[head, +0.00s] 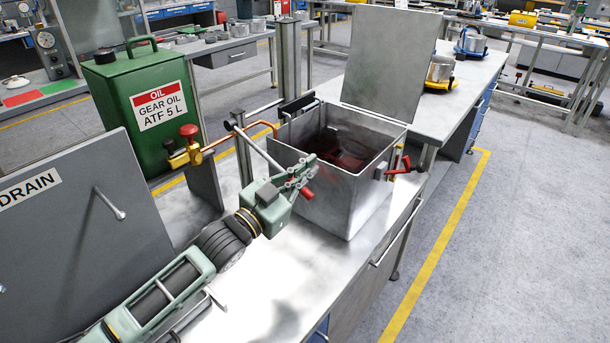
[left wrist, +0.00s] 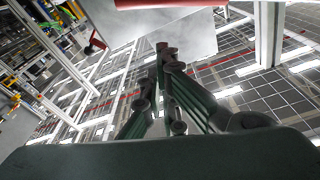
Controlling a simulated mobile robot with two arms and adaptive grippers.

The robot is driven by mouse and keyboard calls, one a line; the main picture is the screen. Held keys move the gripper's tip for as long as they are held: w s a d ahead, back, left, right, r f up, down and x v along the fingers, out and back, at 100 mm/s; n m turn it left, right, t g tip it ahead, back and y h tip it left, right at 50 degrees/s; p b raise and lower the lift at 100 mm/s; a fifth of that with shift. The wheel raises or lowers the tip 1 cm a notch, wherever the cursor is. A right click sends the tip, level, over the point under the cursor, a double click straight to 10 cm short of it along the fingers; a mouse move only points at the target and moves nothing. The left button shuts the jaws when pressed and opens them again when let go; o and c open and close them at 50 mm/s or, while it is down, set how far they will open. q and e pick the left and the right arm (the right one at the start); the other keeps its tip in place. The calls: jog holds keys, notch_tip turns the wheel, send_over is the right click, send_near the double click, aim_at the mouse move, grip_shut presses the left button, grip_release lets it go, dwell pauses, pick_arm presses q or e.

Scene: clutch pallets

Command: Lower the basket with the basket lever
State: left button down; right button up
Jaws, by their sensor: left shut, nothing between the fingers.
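The open grey metal tank (head: 345,200) stands on the bench, with dark red liquid inside; I cannot make out the basket in it. A thin metal lever (head: 262,150) runs from the post at the tank's left down towards the front and ends in a red grip (head: 307,193). My left gripper (head: 309,164) is shut and empty, over the lever near its red grip. I cannot tell whether it touches the lever. In the left wrist view, the shut fingertips (left wrist: 163,48) point at a red bar (left wrist: 160,3) along the top edge. My right gripper is out of view.
A raised lid (head: 385,60) stands behind the tank. A red-handled valve (head: 403,170) sticks out at the tank's right. A brass valve with a copper pipe (head: 190,150), a green oil can (head: 145,105) and a grey DRAIN box (head: 75,225) stand left.

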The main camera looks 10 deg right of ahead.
pick_arm(q)
jog(key=b+v, duration=0.1)
jog(key=v, duration=0.8)
jog(key=shift+s+a+r, duration=0.15)
jog(key=shift+s+a, duration=0.15)
